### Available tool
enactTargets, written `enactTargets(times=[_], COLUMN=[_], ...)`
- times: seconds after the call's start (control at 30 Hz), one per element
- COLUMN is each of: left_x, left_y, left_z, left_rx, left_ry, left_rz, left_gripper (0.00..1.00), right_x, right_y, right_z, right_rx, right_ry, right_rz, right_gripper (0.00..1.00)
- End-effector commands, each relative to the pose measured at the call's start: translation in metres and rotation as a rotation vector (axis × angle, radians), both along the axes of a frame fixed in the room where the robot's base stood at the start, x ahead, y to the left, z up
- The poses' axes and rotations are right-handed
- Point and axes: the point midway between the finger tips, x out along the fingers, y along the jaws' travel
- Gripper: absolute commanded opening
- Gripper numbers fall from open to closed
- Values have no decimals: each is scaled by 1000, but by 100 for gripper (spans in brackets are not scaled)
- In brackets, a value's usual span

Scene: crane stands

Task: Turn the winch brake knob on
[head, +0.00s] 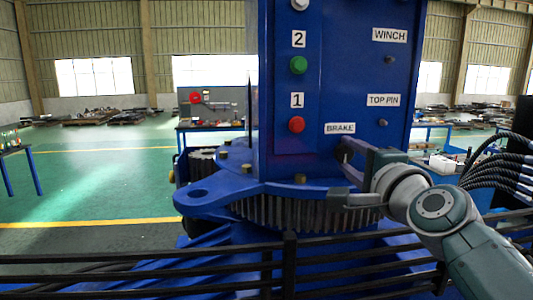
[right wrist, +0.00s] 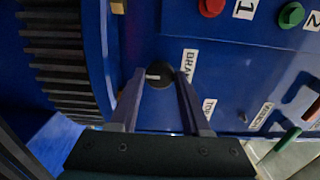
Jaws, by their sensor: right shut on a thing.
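The blue control panel (head: 340,75) carries a BRAKE label (head: 340,128), which also shows sideways in the right wrist view (right wrist: 189,66). The brake knob (right wrist: 160,75) is round and black with a pale mark toward the left of that picture. My right gripper (head: 346,154) is at the panel just below the BRAKE label. In the right wrist view its two fingers (right wrist: 158,80) lie on either side of the knob, shut on it. The fingers mostly hide the knob in the head view. My left gripper is in neither view.
A green button (head: 298,65) and a red button (head: 297,124) sit left on the panel. Small dark controls sit beneath the WINCH (head: 389,35) and TOP PIN (head: 383,100) labels. A toothed ring (head: 300,212) lies below, with black railing (head: 150,257) in front.

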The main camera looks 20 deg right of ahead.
Motion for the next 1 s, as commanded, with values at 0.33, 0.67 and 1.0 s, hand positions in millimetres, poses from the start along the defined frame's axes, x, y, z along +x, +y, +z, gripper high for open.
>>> enactTargets(times=[0.33,0.67,1.0], left_x=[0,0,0], left_y=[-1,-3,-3], left_z=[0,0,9], left_rx=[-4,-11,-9], left_ry=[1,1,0], left_rz=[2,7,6], left_gripper=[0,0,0], right_x=[0,0,-14], right_y=[0,0,4], right_z=[0,0,1], right_rx=[5,3,1], right_ry=[-1,-1,2], right_rz=[0,0,0], right_gripper=[49,76,76])
